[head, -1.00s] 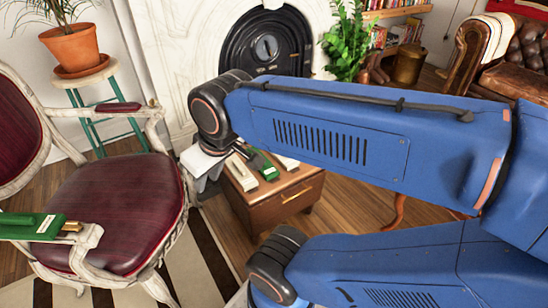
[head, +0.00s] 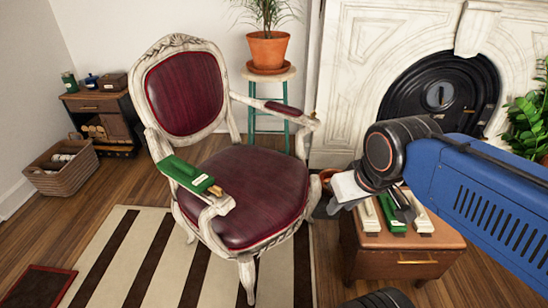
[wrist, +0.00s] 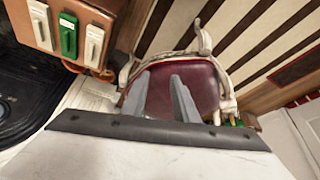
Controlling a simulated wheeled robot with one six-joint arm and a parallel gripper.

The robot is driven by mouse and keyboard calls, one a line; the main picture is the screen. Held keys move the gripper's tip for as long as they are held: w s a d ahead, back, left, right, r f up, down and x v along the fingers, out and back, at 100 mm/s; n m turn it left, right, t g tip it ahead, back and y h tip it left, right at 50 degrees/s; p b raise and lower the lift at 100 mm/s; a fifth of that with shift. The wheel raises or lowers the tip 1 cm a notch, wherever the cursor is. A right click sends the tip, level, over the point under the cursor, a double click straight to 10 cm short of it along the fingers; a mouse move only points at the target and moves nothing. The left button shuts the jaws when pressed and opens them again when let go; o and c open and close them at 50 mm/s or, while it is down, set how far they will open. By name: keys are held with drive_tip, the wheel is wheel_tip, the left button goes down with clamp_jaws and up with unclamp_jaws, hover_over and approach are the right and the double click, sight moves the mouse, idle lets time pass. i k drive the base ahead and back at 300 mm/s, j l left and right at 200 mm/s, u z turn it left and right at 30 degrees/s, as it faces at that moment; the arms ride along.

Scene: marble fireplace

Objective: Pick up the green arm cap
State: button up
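A green arm cap (head: 187,175) with a pale label sits on the chair's left armrest in the head view. A small green part of it (wrist: 236,121) shows at the right of the chair in the wrist view. My gripper (wrist: 160,78) points toward the red chair seat, its two grey fingers apart with nothing between them. In the head view my gripper (head: 345,195) is right of the chair, beside the wooden chest and well away from the cap; its fingers are partly hidden there.
The red chair (head: 245,190) stands on a striped rug (head: 150,265). A wooden chest (head: 400,250) holds a green piece (head: 392,215) between two cream ones. A potted plant (head: 268,48) on a stool, a basket (head: 63,168) and a fireplace (head: 440,90) stand around. The front rug is clear.

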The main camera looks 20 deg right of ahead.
sight(388, 207)
drive_tip(key=j+z, duration=0.1)
drive_tip(key=z, duration=0.25)
drive_tip(key=j+z, duration=0.15)
drive_tip(key=z, duration=0.25)
